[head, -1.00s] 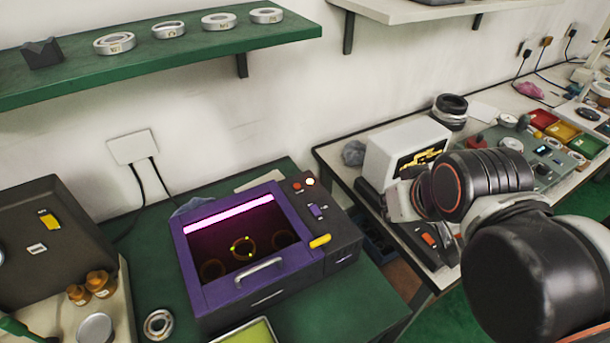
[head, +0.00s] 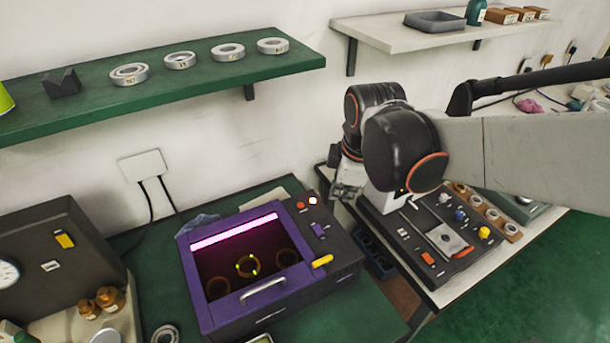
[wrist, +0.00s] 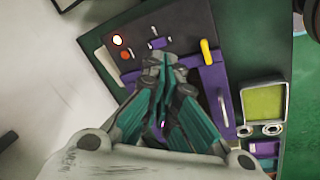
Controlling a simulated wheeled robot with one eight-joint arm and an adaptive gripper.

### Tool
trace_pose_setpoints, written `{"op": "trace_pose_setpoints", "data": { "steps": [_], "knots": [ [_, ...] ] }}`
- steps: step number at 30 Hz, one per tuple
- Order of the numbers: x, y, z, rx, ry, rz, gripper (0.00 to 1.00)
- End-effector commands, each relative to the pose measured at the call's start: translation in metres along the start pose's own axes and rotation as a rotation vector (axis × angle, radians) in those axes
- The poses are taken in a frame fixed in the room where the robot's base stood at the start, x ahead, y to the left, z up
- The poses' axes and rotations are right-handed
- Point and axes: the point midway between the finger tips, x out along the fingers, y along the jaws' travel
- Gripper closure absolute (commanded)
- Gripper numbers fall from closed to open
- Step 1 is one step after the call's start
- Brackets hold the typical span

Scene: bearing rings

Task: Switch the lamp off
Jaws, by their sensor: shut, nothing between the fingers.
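The lamp is a glowing pink-white tube (head: 235,231) inside a purple box (head: 187,262) on the green bench; it is lit. The box's dark right panel (head: 335,247) carries a red button (head: 300,205), a bright white light (head: 312,200), a purple switch (head: 319,230) and a yellow handle (head: 322,261). Contact cannot be told.
Inside the box, dark rings lie under the light; the middle one (head: 247,266) shows bright greenish spots. A green shelf (head: 215,75) with several rings hangs above. A control board (head: 410,243) stands on the right bench. A wall socket (head: 142,166) has cables running down.

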Motion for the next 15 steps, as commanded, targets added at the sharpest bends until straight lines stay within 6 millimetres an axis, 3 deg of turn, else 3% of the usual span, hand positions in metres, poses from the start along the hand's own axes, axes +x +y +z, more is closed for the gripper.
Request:
{"op": "trace_pose_setpoints", "data": {
  "steps": [9, 15],
  "knots": [
    [0.033, 0.019, -0.034, -0.402, -0.007, -0.106, 1.00],
    [0.050, 0.022, -0.046, -0.570, -0.001, -0.150, 1.00]
  ]
}}
